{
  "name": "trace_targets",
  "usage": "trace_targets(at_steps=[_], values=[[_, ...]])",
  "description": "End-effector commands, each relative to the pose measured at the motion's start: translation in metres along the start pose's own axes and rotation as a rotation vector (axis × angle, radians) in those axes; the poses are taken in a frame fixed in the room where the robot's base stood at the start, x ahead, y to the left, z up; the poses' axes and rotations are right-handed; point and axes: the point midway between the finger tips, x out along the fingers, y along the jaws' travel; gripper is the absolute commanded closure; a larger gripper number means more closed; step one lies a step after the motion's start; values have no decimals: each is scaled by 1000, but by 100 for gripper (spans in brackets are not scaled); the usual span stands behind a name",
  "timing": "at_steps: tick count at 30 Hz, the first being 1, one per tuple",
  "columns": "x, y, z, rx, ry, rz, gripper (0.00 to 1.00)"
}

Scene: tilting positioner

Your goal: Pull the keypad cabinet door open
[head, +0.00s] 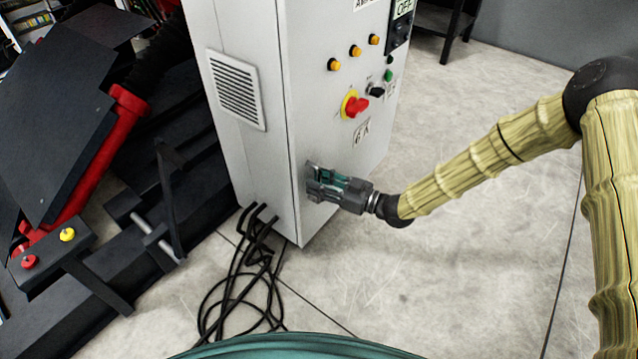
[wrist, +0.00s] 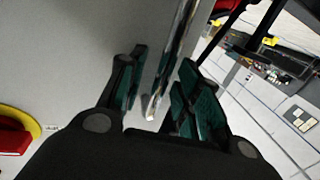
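The pale grey cabinet stands upright, its front door (head: 325,125) appearing closed in the head view. The door carries orange buttons, a red knob on a yellow ring and a dark panel near the top. I cannot make out a keypad. My gripper (head: 314,180) is low at the door's left edge. In the wrist view my gripper (wrist: 157,82) has its two green-padded fingers apart, one on each side of a shiny metal handle bar (wrist: 172,62). Gaps show beside the bar, and I cannot tell whether either pad touches it. In the head view the gripper hides the handle.
Black cables (head: 245,285) lie coiled on the floor by the cabinet's lower left corner. A dark positioner with red parts (head: 90,160) fills the left side. The floor (head: 450,250) right of the cabinet is clear beneath my arm.

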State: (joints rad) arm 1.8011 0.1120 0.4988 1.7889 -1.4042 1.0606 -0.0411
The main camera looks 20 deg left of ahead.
Motion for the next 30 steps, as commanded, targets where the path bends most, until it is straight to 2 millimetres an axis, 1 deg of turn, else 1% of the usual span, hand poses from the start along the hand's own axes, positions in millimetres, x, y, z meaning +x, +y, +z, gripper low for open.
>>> trace_targets(at_steps=[8, 9, 14, 15, 22, 25, 28, 30], values=[[1, 0, 0, 0, 0, 0, 66], [1, 0, 0, 0, 0, 0, 68], [1, 0, 0, 0, 0, 1, 97], [1, 0, 0, 0, 0, 1, 100], [0, 0, 0, 0, 0, 0, 100], [-4, 0, 0, 0, 0, -6, 100], [-14, 0, 0, 0, -1, -19, 100], [-24, 0, -1, -1, -1, -36, 100]])
